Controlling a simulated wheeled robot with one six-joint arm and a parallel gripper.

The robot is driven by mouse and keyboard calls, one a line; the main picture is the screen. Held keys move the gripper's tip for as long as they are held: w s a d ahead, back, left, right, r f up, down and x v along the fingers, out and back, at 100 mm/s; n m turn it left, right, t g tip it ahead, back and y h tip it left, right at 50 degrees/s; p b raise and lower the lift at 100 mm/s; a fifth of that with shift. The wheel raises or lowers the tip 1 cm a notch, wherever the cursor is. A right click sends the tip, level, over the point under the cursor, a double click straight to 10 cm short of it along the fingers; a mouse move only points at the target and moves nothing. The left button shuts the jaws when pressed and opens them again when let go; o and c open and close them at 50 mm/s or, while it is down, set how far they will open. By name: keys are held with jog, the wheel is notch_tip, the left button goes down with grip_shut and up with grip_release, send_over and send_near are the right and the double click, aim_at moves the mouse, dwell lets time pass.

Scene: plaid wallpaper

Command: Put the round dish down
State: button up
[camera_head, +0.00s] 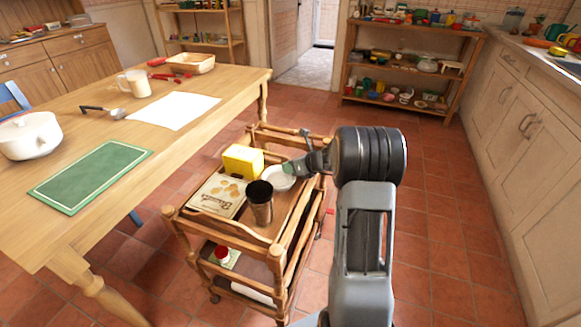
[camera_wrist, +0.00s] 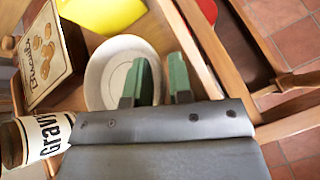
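The round dish (camera_head: 279,181) is white and shallow, at the right side of the wooden trolley's top (camera_head: 226,228). It also shows in the wrist view (camera_wrist: 104,78), roughly level. My gripper (camera_head: 296,168) reaches in from the right. In the wrist view its two green fingers (camera_wrist: 163,78) stand close together at the dish's right rim, one inside the dish and one outside, with the rim between them. The gripper looks shut on the rim. I cannot tell whether the dish's underside touches the trolley top.
Beside the dish stand a yellow block (camera_head: 243,161), a biscuit tin (camera_head: 217,195) and a dark-topped gravy container (camera_head: 260,205). The trolley has raised wooden rails. The dining table (camera_head: 215,84) is at the left, a counter (camera_head: 520,120) at the right.

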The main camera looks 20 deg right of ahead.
jog(key=shift+r, duration=0.1)
jog(key=shift+s+d+r, duration=0.15)
jog(key=shift+r, duration=0.1)
jog(key=p+v, duration=0.4)
jog(key=v, duration=0.7)
jog(key=s+a+r+n+g+h, duration=0.1)
jog(key=s+a+r+n+g, duration=0.2)
jog(key=a+n, duration=0.45)
jog(key=s+a+n+g, duration=0.3)
jog(key=s+a+n, duration=0.3)
jog(key=a+n, duration=0.15)
jog(key=s+a+n+h, duration=0.1)
jog(key=s+n+h, duration=0.2)
jog(key=s+n, duration=0.2)
jog(key=s+a+r+n+h, duration=0.1)
jog(key=s+n, duration=0.5)
jog(key=n, duration=0.6)
jog(key=shift+a+r+n+g+h, duration=0.15)
jog(key=shift+a+n+g+h, duration=0.25)
jog(key=shift+h, duration=0.5)
jog(key=shift+a+r, duration=0.1)
